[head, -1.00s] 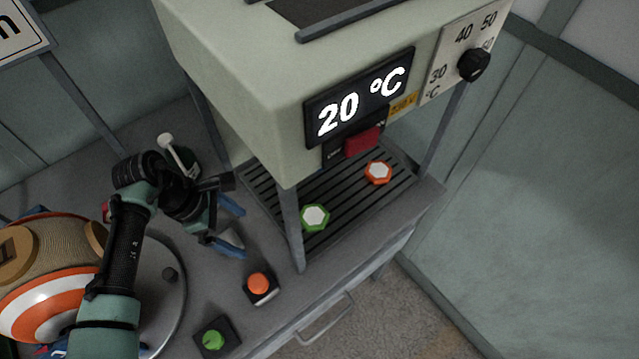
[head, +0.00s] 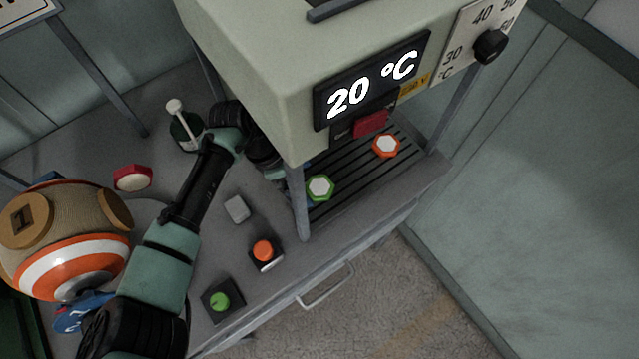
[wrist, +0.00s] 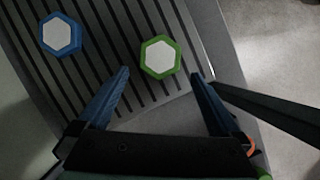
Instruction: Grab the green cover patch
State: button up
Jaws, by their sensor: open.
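The green cover patch (head: 320,187) is a small hexagon with a green rim and a white top. It lies on the slatted rack (head: 345,197) under the press, near the front left post. In the wrist view the green cover patch (wrist: 160,57) sits just beyond and between the two blue fingers. My gripper (wrist: 160,77) is open and empty, with its fingers pointing toward the patch. In the head view my gripper is mostly hidden behind the press housing and post.
An orange patch (head: 386,145) lies further right on the rack. A blue patch (wrist: 61,34) lies left of the green one in the wrist view. A press post (head: 299,205) stands close to my gripper. An orange button (head: 263,251) and green knob (head: 220,301) are in front.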

aim_at(315, 187)
jog(key=x, duration=0.3)
jog(key=shift+d, duration=0.3)
